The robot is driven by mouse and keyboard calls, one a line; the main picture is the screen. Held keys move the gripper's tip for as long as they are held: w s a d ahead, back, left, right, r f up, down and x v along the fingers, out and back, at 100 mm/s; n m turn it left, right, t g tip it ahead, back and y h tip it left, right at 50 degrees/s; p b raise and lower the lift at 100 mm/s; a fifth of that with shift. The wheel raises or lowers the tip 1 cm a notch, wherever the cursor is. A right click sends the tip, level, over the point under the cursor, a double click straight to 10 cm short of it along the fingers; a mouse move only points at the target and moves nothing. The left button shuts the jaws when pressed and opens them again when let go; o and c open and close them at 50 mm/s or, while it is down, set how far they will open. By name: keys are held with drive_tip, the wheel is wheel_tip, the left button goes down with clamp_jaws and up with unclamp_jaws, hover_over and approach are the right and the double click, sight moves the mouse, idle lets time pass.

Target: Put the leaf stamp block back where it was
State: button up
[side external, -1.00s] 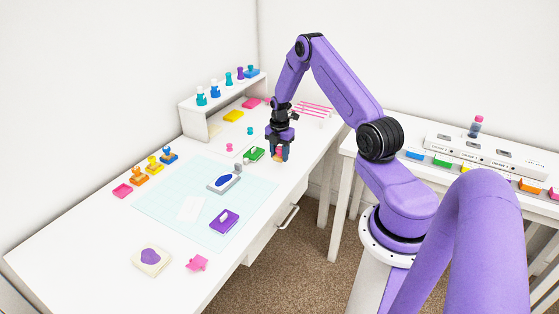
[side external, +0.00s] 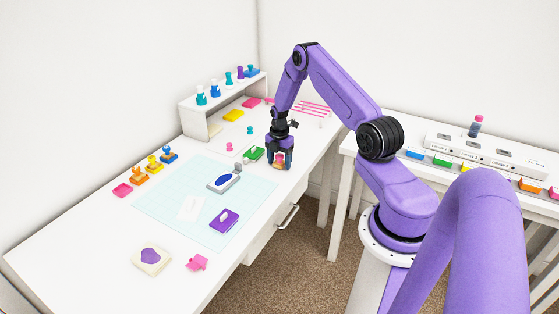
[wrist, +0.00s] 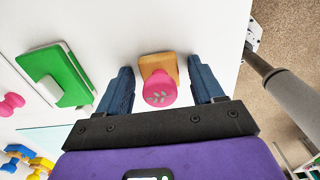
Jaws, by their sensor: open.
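A stamp block with a pink knob and a tan wooden base (wrist: 157,75) stands on the white desk. Its knob top carries a pale leaf-like mark. In the side view the pink knob (side external: 279,158) shows between my fingers near the desk's right edge. My gripper (side external: 280,163) is over the block and pointing down. In the wrist view my gripper's (wrist: 160,78) two blue fingers are spread, one on each side of the block, with a visible gap at both sides. The fingers are open and hold nothing.
A green ink pad (side external: 255,153) lies just left of my gripper. A grey tool with a blue oval (side external: 223,181) and a purple pad (side external: 224,220) lie on the pale cutting mat (side external: 165,205). A white shelf (side external: 193,121) with several stamps stands behind.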

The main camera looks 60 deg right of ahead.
sight(279, 156)
wheel_tip(279, 156, up, 12)
drive_tip(key=shift+f, duration=0.1)
drive_tip(key=s+a+r+m, duration=0.15)
drive_tip(key=a+r, duration=0.25)
drive_tip(key=a, duration=0.6)
drive_tip(key=s+a+r, duration=0.2)
drive_tip(key=a+r, duration=0.2)
drive_tip(key=a, duration=0.5)
drive_tip(key=s+a+r+m, duration=0.1)
drive_tip(key=a+r, duration=0.3)
drive_tip(key=a, duration=0.6)
drive_tip(key=s+a+r+m, duration=0.1)
drive_tip(key=s+a+r, duration=0.1)
drive_tip(key=s+a, duration=0.35)
drive_tip(key=s+a+r, duration=0.1)
drive_tip(key=s+a, duration=0.2)
drive_tip(key=s, duration=0.5)
drive_tip(key=s+r+m, duration=0.1)
drive_tip(key=s+m, duration=0.1)
drive_tip(key=s, duration=0.9)
drive_tip(key=shift+s+d, duration=0.25)
